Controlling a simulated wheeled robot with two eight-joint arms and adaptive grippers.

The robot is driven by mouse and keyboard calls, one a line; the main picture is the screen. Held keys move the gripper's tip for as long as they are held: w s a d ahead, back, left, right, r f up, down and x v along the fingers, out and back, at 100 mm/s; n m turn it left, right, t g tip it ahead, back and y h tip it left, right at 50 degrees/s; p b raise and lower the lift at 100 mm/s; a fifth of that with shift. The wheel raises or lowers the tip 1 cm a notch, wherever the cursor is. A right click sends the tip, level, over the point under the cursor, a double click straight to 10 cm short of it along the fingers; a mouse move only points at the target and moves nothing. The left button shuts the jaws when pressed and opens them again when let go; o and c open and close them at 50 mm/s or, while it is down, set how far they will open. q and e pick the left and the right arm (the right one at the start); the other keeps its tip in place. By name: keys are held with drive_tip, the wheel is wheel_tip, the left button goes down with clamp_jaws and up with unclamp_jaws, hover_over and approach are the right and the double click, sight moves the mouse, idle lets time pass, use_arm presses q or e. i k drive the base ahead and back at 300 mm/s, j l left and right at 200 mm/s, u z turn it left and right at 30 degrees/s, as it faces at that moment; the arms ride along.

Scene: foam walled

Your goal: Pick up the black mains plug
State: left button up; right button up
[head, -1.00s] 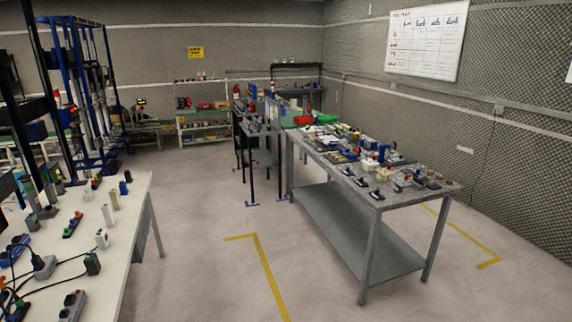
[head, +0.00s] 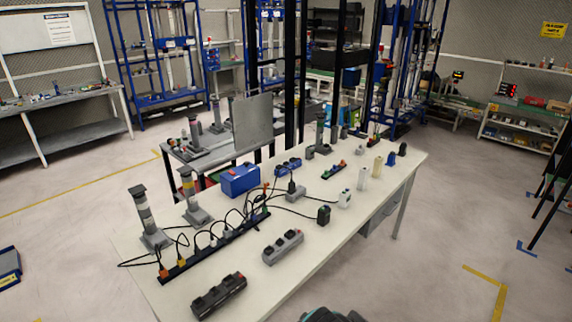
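A small black block with a cable running to it, which looks like the black mains plug (head: 324,214), stands on the white table (head: 312,262) near its right-hand long edge. It is small in the view, so its pins and details cannot be made out. It stands apart from the grey socket block and the white item near it. Neither of my grippers shows in the head view.
A long power strip (head: 215,246) with several plugs and looping cables lies on the table's left part. A grey socket block (head: 283,246), a black one (head: 219,296) and a blue box (head: 239,180) are nearby. Two stack lights (head: 147,222) stand at the left. Floor right of the table is clear.

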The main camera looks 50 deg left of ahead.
sight(291, 185)
drive_tip(key=i+u, duration=0.25)
drive_tip(key=i, duration=0.3)
drive_tip(key=i+l+u, duration=0.2)
drive_tip(key=i, duration=0.4)
drive_tip(key=i+l+u, duration=0.25)
drive_tip(key=i, duration=0.3)
drive_tip(key=i+l+u, duration=0.1)
drive_tip(key=i+u, duration=0.15)
drive_tip(key=u, duration=0.15)
drive_tip(key=i+l+u, duration=0.2)
drive_tip(key=u, duration=0.25)
drive_tip(key=i+l+u, duration=0.25)
drive_tip(key=u, duration=0.15)
drive_tip(key=i+l+u, duration=0.15)
drive_tip(key=l+u, duration=0.25)
drive_tip(key=i+l+u, duration=0.15)
drive_tip(key=l+u, duration=0.15)
drive_tip(key=u, duration=0.15)
drive_tip(key=l+u, duration=0.4)
drive_tip(key=i+l+u, duration=0.1)
drive_tip(key=l+u, duration=0.45)
drive_tip(key=i+l, duration=0.05)
drive_tip(key=l, duration=0.05)
